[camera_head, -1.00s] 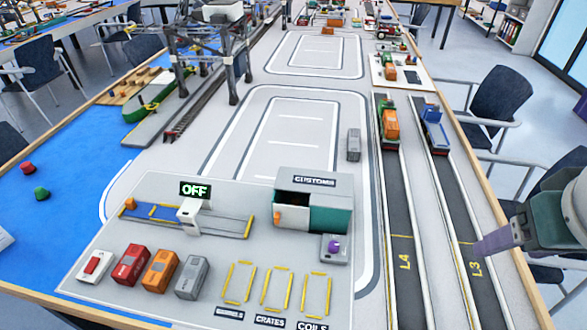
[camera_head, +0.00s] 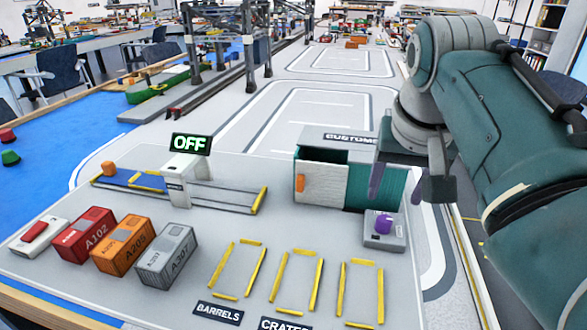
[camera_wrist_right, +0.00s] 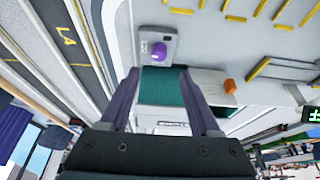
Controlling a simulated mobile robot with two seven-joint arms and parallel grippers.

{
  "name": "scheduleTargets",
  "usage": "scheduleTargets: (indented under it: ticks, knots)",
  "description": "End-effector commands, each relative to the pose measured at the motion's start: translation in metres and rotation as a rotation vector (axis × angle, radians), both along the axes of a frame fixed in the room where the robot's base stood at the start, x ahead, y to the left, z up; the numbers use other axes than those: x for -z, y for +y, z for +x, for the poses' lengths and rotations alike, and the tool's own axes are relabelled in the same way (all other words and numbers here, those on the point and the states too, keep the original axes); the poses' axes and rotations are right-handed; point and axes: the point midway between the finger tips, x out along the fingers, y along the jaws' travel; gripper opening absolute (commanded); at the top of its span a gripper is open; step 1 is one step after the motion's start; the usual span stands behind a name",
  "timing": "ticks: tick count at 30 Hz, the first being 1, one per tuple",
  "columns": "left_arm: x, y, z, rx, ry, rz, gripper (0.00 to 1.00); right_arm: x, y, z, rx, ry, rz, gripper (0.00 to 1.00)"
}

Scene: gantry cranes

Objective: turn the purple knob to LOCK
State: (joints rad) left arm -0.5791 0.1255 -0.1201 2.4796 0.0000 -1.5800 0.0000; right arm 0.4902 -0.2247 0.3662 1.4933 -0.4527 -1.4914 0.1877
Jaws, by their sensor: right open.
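The purple knob (camera_head: 384,222) stands on a small grey box (camera_head: 385,241) on the layout board, in front of the customs shed. It also shows in the right wrist view (camera_wrist_right: 159,50), ahead of the fingers. The lettering on its box is too small to read. My right gripper (camera_head: 393,187) is open and empty, a little above and behind the knob, by the green end of the shed. Its two purple fingers stand apart in the right wrist view (camera_wrist_right: 160,88), with the knob box beyond them. My left gripper is not in view.
The customs shed (camera_head: 322,180), with a white door and orange handle, stands close behind the knob box. A scanner gantry (camera_head: 187,168) with an OFF sign is at the left. Containers (camera_head: 124,243) stand front left. Yellow-marked bays (camera_head: 297,281) lie empty in front.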

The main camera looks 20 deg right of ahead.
Motion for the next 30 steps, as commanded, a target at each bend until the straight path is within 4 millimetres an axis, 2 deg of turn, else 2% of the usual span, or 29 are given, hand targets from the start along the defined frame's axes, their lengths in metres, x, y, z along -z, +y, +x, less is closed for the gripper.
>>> scheduleTargets:
  ticks: [6,12,17,26,30]
  knots:
    - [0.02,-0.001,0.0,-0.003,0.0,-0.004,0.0,0.042,-0.009,0.012,0.0,0.004,0.0,0.63]
    - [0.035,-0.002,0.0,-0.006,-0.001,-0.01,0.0,0.071,-0.015,0.024,-0.001,0.001,0.0,0.63]
    - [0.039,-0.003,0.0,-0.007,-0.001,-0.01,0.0,0.08,-0.017,0.027,0.0,0.001,0.001,0.63]
    - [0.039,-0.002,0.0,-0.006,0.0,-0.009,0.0,0.08,-0.018,0.028,0.0,-0.001,-0.001,0.63]
    - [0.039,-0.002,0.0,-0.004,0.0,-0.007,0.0,0.08,-0.018,0.028,0.0,0.0,0.0,0.47]
